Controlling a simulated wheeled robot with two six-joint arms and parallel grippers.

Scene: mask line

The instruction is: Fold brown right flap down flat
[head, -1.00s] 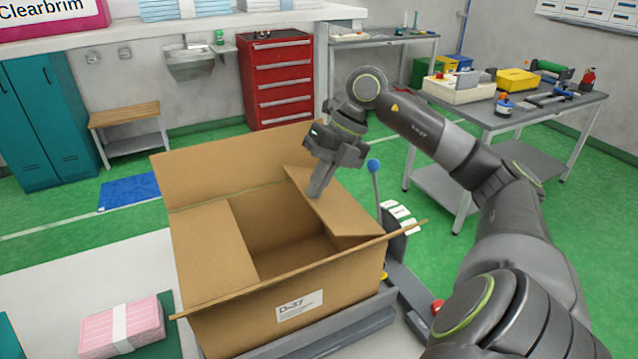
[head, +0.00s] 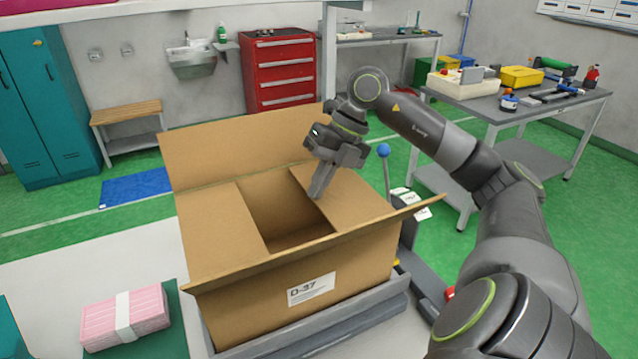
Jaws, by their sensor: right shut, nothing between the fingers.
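A brown cardboard box (head: 235,311) with a D-37 label stands in the lower middle of the head view. Its right flap (head: 352,203) lies folded inward, about level with the box top. The left flap (head: 220,232) is also folded inward. The back flap (head: 245,147) stands up and the front flap (head: 300,249) sticks outward. My right gripper (head: 316,195) is shut and empty, its fingertips at the right flap's inner edge, seemingly touching its top. The gap between the side flaps shows the dark inside of the box. My left gripper is out of view.
The box sits on a grey platform (head: 335,338), with a blue-knobbed lever (head: 383,151) just behind its right side. A pink banded stack (head: 125,318) lies on a green mat at the lower left. A grey workbench with tools stands at the right.

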